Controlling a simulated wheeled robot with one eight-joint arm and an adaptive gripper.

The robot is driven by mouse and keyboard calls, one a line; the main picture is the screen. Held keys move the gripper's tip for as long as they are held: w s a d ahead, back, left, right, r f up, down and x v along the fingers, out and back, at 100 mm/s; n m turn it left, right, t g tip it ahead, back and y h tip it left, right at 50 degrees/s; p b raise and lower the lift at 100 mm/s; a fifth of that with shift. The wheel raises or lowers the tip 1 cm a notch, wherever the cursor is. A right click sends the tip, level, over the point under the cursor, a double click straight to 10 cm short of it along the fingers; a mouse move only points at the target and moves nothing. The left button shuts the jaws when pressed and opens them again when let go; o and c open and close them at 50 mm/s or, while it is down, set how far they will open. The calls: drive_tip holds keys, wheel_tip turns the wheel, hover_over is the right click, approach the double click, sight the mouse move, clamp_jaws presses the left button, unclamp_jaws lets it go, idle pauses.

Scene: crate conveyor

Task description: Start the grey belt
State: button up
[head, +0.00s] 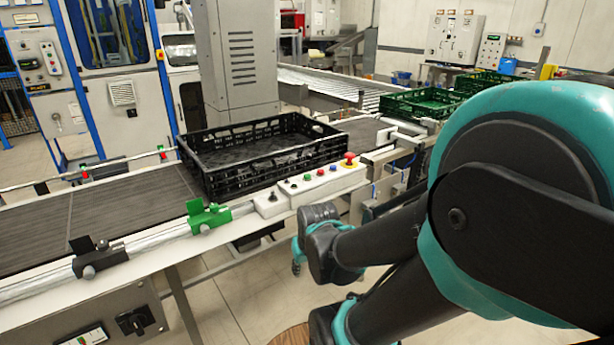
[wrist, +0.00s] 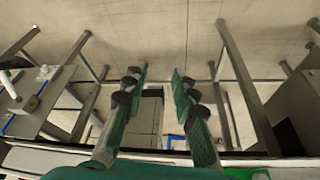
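The dark grey belt (head: 120,212) runs across the left and middle of the head view. A black crate (head: 206,184) sits on it. On the belt's near rail is a pale control box (head: 328,184) with several small coloured buttons, a green one (head: 307,178) and a red one (head: 320,172) among them. A red mushroom button (head: 349,158) on a yellow base is at its right end. My gripper (wrist: 160,72) is open and empty in the wrist view, its two fingers apart over floor and frame legs.
A green clamp (head: 209,217) and a black clamp (head: 96,260) sit on the near rail. A grey cabinet (head: 238,55) stands behind the crate. Green crates (head: 420,103) are at the back right. A lower panel with a black rotary switch (head: 137,320) is at bottom left.

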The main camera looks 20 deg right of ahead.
clamp_jaws()
idle(1.1)
